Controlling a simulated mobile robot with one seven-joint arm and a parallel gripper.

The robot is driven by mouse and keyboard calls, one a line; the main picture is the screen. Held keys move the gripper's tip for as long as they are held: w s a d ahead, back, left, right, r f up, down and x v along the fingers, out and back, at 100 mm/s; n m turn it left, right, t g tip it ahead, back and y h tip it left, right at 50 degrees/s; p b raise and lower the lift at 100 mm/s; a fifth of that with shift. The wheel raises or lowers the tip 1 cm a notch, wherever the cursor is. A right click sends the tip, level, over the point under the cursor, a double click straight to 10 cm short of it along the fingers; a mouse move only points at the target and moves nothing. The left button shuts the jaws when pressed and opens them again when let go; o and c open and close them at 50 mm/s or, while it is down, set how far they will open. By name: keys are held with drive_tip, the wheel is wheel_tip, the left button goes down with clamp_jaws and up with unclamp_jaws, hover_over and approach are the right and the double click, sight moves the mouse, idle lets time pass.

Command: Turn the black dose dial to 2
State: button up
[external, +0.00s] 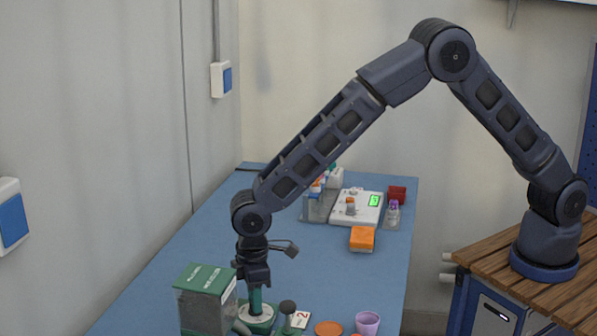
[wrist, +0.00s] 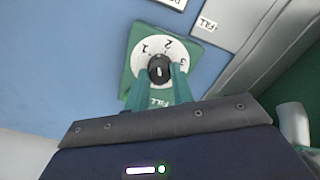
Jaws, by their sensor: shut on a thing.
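The black dose dial (wrist: 159,69) sits in the middle of a round white face (wrist: 146,52) on a green plate. The face carries the numbers 1, 2 and 3, and the word FILL shows at the side nearest my gripper. A short white mark shows on the knob; which number it points to is hard to tell. My gripper (wrist: 162,77) has its green fingers shut on the knob from both sides. In the external view my gripper (external: 255,299) points straight down onto the white face (external: 260,314); the knob is hidden there.
A green-and-clear box (external: 206,296) stands close left of my gripper. A card with a red 2 (external: 301,319), a dark round-topped handle (external: 288,307), an orange dish (external: 328,329) and a purple cup (external: 367,323) are to the right. The blue table's middle is clear.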

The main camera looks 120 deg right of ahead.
drive_tip(key=m, duration=0.4)
drive_tip(key=shift+m, duration=0.4)
idle(0.4)
drive_tip(key=o, duration=1)
drive_tip(key=shift+r, duration=0.1)
wheel_tip(320, 180, up, 11)
